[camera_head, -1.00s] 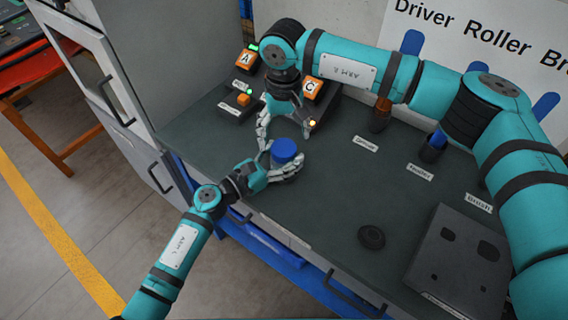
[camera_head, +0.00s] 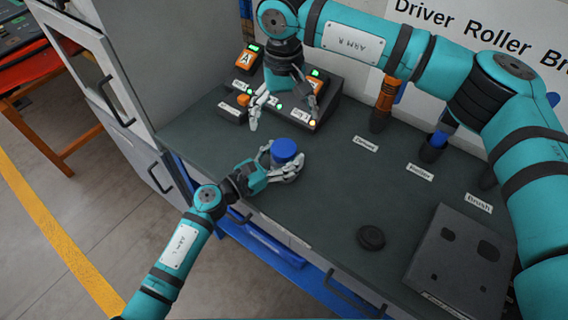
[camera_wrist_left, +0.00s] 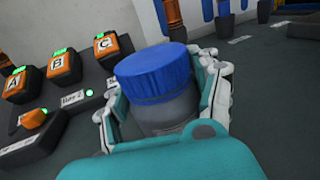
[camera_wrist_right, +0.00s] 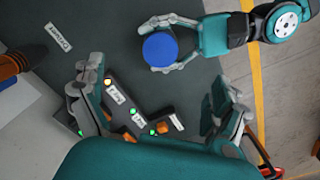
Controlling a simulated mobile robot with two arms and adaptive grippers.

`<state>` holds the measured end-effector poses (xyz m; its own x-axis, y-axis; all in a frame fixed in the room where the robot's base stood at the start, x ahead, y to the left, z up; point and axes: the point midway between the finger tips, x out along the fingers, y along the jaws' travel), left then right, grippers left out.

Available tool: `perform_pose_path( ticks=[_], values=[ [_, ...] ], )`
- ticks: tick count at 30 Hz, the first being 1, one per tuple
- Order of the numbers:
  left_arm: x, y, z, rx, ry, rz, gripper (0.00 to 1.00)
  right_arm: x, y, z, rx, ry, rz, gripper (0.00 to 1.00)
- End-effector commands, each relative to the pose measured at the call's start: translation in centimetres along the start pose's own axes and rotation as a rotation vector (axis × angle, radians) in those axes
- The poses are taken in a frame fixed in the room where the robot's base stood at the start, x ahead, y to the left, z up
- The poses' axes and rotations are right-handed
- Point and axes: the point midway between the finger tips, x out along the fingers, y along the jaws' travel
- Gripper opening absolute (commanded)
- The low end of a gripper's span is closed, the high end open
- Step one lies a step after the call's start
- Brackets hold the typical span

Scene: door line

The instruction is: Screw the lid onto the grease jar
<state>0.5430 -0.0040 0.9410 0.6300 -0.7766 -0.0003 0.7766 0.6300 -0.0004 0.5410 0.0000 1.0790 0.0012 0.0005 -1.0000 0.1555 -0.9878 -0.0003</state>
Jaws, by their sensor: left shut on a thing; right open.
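The grease jar (camera_wrist_left: 168,116) is a grey, translucent jar. Its blue ribbed lid (camera_wrist_left: 152,74) sits on its top in the left wrist view; how tight it is I cannot tell. My left gripper (camera_head: 284,162) is shut around the jar body, below the lid, near the front edge of the bench. The blue lid also shows in the head view (camera_head: 285,149) and from above in the right wrist view (camera_wrist_right: 160,49). My right gripper (camera_head: 284,112) is open and empty, apart from the lid and behind it in the head view, with its fingers spread over the charger area.
A grey dock with several orange battery-like blocks (camera_head: 246,58) and green lights stands behind the jar. Tools stand in holders along the back, including an orange-handled one (camera_head: 386,96). A black round piece (camera_head: 371,237) and a dark box (camera_head: 460,262) lie to the right. The middle bench is clear.

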Motion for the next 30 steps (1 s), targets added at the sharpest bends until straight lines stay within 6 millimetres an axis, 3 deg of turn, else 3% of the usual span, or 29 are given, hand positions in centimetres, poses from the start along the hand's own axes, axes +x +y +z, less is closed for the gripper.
perform_pose_path(
  ticks=[3,9,21,22,28,30],
  values=[
    [0.0,0.0,0.0,-0.001,0.0,0.0,0.0,-2.7,0.0,-0.1,0.0,0.003,0.0,1.0],
    [0.0,0.0,0.0,-0.001,0.0,0.0,0.0,-5.5,0.0,0.0,0.0,0.0,0.0,1.0],
    [0.0,0.0,0.0,-0.001,0.0,0.0,0.0,-6.5,0.0,0.0,0.0,-0.001,0.0,1.0],
    [0.0,0.0,0.0,-0.001,0.0,0.0,0.63,-6.5,0.0,0.0,0.0,-0.001,0.0,1.0],
    [0.0,0.0,0.0,0.0,0.0,0.0,0.89,-6.5,0.0,0.0,0.0,-0.001,0.0,1.0],
    [0.0,0.0,0.0,0.0,0.0,0.0,0.92,-6.5,0.0,0.0,0.0,-0.001,0.0,1.0]
  ],
)
